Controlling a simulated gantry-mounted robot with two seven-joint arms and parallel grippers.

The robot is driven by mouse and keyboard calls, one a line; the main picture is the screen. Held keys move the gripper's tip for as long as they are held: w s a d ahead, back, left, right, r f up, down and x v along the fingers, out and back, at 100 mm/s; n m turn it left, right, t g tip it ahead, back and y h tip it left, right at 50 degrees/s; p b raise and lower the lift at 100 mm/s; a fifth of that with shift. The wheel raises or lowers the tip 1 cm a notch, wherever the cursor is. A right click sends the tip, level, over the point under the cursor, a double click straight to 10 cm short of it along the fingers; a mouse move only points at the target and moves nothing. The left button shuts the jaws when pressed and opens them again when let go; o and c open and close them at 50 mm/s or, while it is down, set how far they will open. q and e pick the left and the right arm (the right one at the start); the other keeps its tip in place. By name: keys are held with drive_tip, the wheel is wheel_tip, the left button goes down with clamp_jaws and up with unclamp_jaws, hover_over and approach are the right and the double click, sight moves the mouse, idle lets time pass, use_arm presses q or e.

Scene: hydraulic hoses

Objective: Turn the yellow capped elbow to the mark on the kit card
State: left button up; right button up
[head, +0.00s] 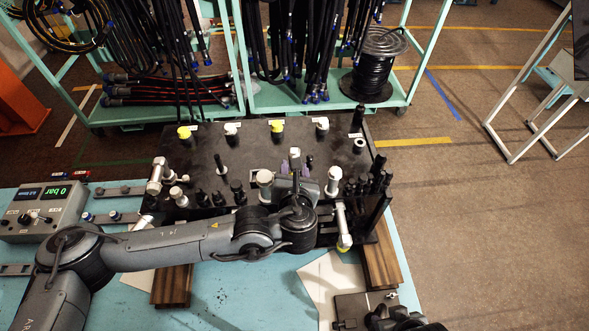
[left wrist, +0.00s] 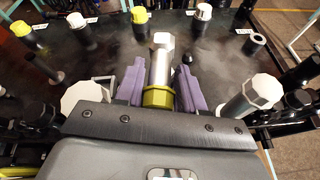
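A silver elbow with a yellow collar (left wrist: 158,97) stands between the purple fingers of my left gripper (left wrist: 160,85). In the head view the silver elbow (head: 295,154) rises between the fingers of my left gripper (head: 295,164), above the dark manifold plate (head: 245,155). The fingers look apart, one on each side; contact cannot be told.
Yellow-capped (head: 184,132) and white-capped (head: 232,128) ports line the plate's back edge. Silver hex fittings flank the gripper, including a right one (head: 333,181). Black fittings (head: 375,185) crowd the right edge. A gauge box (head: 45,212) stands left. A hose rack (head: 245,60) stands behind.

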use_arm(q)
drive_tip(key=o, duration=0.3)
drive_tip(key=shift+o, duration=0.2)
use_arm(e)
drive_tip(key=shift+a, duration=0.1)
drive_tip(key=shift+f+b, duration=0.7)
drive_tip(key=shift+b, duration=0.05)
use_arm(q)
drive_tip(key=v, duration=1.1)
drive_tip(key=shift+a, duration=0.1)
drive_tip(key=shift+c, duration=0.4)
